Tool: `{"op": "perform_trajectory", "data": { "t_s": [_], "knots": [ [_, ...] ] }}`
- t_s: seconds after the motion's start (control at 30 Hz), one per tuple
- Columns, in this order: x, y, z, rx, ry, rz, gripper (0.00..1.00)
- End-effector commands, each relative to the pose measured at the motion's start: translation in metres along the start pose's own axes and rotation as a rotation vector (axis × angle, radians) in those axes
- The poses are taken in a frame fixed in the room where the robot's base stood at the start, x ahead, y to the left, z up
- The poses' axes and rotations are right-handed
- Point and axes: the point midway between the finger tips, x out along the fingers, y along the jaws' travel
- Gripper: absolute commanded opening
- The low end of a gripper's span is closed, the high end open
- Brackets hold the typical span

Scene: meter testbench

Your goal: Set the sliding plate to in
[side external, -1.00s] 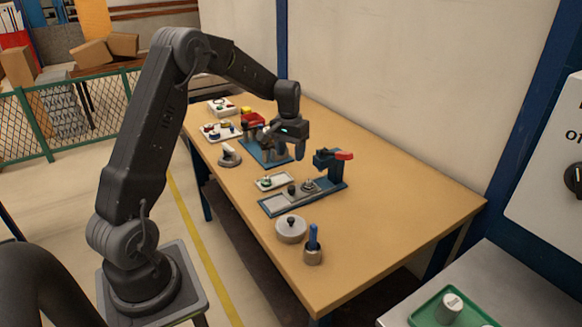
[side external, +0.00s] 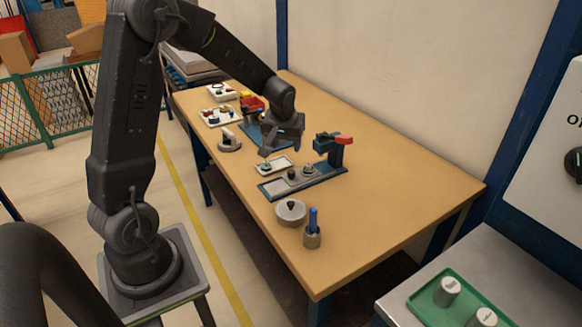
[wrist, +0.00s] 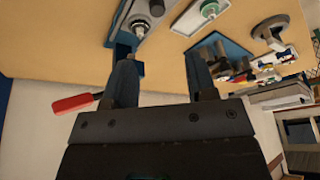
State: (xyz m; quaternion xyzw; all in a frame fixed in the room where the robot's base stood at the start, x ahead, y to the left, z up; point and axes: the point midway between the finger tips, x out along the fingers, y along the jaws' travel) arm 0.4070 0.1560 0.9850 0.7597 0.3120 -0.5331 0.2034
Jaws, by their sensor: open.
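A grey sliding plate with a black knob (side external: 292,174) lies on a long blue-edged fixture (side external: 328,179) on the bench. At the fixture's far end stands a blue post (side external: 334,155) with a red handle (side external: 343,140). My gripper (side external: 281,151) is open and empty, above the bench, left of the post and beyond a small white tray (side external: 284,163). In the wrist view my gripper (wrist: 160,62) points toward the bench, and the black knob (wrist: 157,8) shows at the top edge. The red handle (wrist: 78,103) is at the left there. I cannot tell the plate's position along its track.
A round grey lidded pot (side external: 290,213) and a holder with a blue-handled tool (side external: 313,236) stand in front of the fixture. Behind my gripper are a blue board (side external: 256,135), a grey round-based part (side external: 229,142) and white trays. The bench's right side is clear.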

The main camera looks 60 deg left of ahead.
Motion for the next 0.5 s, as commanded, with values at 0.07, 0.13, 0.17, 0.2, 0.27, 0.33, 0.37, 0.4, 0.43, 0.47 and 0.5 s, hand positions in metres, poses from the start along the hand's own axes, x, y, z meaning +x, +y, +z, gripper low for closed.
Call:
{"op": "perform_trajectory", "data": {
  "t_s": [0.07,0.13,0.17,0.2,0.27,0.33,0.37,0.4,0.43,0.47,0.5],
  "knots": [
    [-0.001,0.002,0.006,-0.019,0.028,0.01,0.52],
    [0.002,0.002,0.007,-0.028,0.036,0.014,0.52],
    [0.004,0.002,0.007,-0.03,0.037,0.014,0.52],
    [0.008,0.002,0.007,-0.031,0.036,0.014,0.52],
    [0.017,0.002,0.007,-0.03,0.034,0.013,0.52],
    [0.029,0.002,0.006,-0.029,0.033,0.013,0.52],
    [0.035,0.002,0.006,-0.03,0.033,0.012,0.52],
    [0.044,0.002,0.006,-0.03,0.032,0.012,0.52],
    [0.05,0.002,0.006,-0.03,0.032,0.012,0.52],
    [0.056,0.002,0.006,-0.029,0.032,0.012,0.52],
    [0.065,0.003,0.005,-0.029,0.032,0.013,0.52]
  ]
}}
